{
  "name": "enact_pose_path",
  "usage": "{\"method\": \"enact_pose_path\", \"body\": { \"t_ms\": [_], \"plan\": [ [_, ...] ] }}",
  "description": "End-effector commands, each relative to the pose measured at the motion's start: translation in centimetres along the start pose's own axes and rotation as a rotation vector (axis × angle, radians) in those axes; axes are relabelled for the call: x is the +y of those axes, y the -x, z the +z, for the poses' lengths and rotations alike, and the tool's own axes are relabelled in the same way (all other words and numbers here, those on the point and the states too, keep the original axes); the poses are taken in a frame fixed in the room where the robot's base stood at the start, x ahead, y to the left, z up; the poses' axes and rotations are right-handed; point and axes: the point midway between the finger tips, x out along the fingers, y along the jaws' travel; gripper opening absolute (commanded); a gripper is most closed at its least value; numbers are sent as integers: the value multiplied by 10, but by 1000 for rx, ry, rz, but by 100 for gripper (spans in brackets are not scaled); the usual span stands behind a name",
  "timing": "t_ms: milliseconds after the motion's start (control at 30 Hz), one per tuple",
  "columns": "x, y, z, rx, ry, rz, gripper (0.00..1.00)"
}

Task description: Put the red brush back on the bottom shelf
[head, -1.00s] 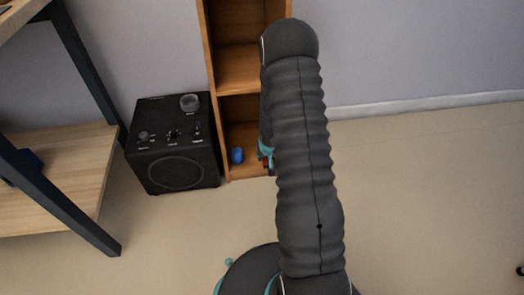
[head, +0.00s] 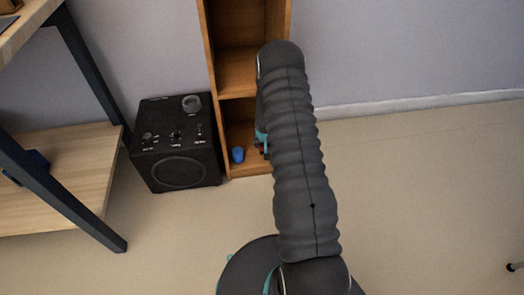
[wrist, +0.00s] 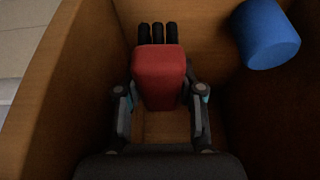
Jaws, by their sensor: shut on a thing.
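The red brush (wrist: 160,77) is a red block with several black tufts at its far end. My gripper (wrist: 160,88) is shut on it, one finger on each side. In the wrist view, the brush is inside a wooden compartment, between its walls. I cannot tell whether it touches the floor. The bottom shelf (head: 246,170) is the low compartment of the wooden unit in the head view.
A blue cylinder (head: 238,155) stands in the bottom compartment; the wrist view shows it (wrist: 265,35) to the right of the brush, apart from it. A black speaker (head: 177,142) stands left of the unit. A table with dark legs (head: 85,75) is further left.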

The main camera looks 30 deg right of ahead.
Motion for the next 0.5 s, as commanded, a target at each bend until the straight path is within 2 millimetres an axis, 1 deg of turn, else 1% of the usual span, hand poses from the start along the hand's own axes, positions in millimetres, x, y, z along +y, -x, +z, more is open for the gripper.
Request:
{"method": "enact_pose_path", "body": {
  "t_ms": [167,400,500],
  "plan": [
    [0,-12,5,0,0,0,0],
    [0,-45,19,-1,0,0,0],
    [0,-48,15,1,0,0,0]
  ]
}}
